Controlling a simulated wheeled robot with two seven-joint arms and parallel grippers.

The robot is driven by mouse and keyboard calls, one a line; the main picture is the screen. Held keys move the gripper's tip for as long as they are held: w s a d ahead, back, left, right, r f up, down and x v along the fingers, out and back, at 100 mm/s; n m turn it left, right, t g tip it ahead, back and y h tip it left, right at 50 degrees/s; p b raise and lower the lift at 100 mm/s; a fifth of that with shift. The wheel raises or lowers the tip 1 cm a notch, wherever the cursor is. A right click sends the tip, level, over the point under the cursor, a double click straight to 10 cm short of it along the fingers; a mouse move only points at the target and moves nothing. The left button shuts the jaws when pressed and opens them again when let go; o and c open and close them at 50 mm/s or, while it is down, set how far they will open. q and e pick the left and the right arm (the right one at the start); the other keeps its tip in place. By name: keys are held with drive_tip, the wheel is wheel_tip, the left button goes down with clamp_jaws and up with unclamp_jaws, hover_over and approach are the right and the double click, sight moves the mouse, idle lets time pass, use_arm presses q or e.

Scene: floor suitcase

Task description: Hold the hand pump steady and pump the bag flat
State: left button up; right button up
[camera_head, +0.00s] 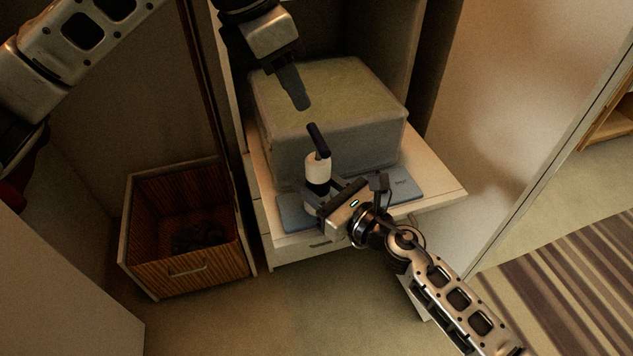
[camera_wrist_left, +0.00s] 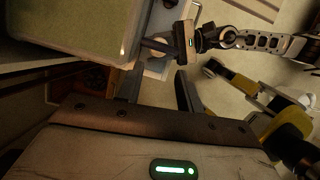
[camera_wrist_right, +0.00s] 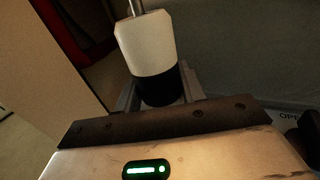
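The bag (camera_head: 335,95) is a big, puffed-up block with a yellow-green top and grey sides. The hand pump (camera_head: 317,169) stands upright at its front left, with a white body, a black lower part and a dark handle (camera_head: 318,140) raised on top. My right gripper (camera_head: 322,202) is around the pump's lower part. In the right wrist view its fingers sit against both sides of the black section (camera_wrist_right: 160,88). My left gripper (camera_head: 299,104) is above the bag, behind and above the handle. Its fingers are apart and empty in the left wrist view (camera_wrist_left: 158,75).
Bag and pump rest on a pale shelf (camera_head: 440,190), with a flat blue-grey piece (camera_head: 405,187) under the pump. Cabinet walls stand close left and right of the bag. A wooden basket (camera_head: 205,268) with something dark inside is at left. A striped rug (camera_head: 570,285) lies at right.

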sight(318, 139)
drive_tip(key=c, duration=0.5)
use_arm(q)
drive_tip(key=shift+o, duration=0.2)
drive_tip(key=d+f+n, duration=0.1)
drive_tip(key=f+n, duration=0.2)
drive_tip(key=n, duration=0.2)
drive_tip(key=d+f+n+y, duration=0.1)
drive_tip(key=f+n, duration=0.3)
drive_tip(key=n, duration=0.2)
drive_tip(key=w+d+f+n+g, duration=0.1)
drive_tip(key=f+n, duration=0.3)
drive_tip(key=n, duration=0.2)
drive_tip(key=shift+d+f+y, duration=0.2)
drive_tip(key=shift+d+y, duration=0.1)
drive_tip(key=shift+d, duration=0.1)
